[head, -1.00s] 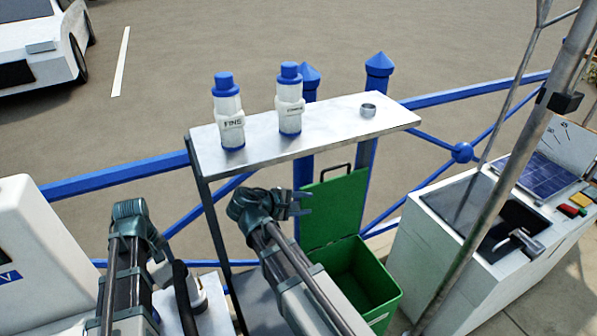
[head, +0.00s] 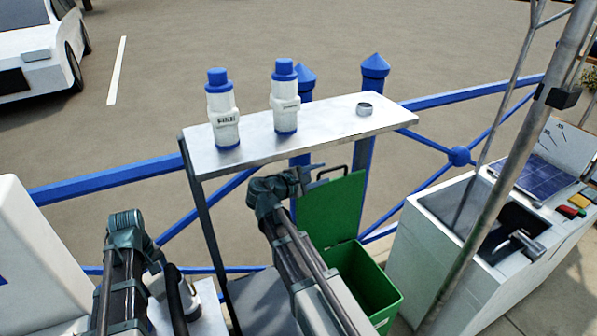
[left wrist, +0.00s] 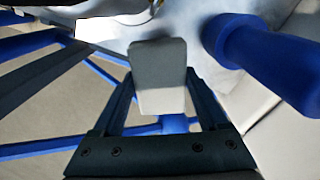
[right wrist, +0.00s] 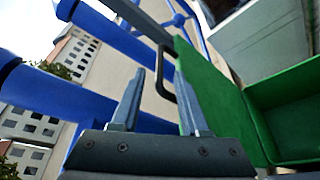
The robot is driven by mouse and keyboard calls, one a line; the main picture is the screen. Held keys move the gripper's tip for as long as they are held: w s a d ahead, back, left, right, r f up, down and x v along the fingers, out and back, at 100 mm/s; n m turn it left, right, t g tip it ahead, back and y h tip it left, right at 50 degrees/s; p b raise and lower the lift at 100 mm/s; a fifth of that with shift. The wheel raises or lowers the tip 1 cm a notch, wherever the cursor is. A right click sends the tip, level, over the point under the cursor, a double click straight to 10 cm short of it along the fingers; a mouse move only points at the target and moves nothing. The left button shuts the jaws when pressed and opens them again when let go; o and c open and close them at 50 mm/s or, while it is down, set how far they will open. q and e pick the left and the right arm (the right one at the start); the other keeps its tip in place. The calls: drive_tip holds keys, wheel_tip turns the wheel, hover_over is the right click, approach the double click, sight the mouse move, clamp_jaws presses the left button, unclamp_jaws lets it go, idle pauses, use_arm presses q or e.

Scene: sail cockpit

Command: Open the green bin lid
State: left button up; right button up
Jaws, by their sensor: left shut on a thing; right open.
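The green bin (head: 375,282) stands below the shelf, its inside showing. Its green lid (head: 340,212) stands upright at the back, open, with a black handle (head: 346,170) on its top edge; the lid also shows in the right wrist view (right wrist: 215,85). My right gripper (head: 310,180) is open at the lid's upper left. In the right wrist view the handle (right wrist: 165,75) lies just beyond the parted fingertips, not clasped. My left gripper (left wrist: 160,95) is shut on a pale grey block-like thing (left wrist: 158,75). Its fingertips are hard to make out in the head view.
A white shelf (head: 330,123) above the bin holds two white bottles with blue caps (head: 222,115) (head: 285,100) and a small metal ring (head: 364,109). Blue railing (head: 110,180) runs behind. A white console (head: 440,250) and slanted metal pole (head: 490,185) stand at right.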

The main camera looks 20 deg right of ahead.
sight(329, 170)
drive_tip(key=b+x, duration=0.1)
drive_tip(key=x, duration=0.5)
clamp_jaws()
idle(1.4)
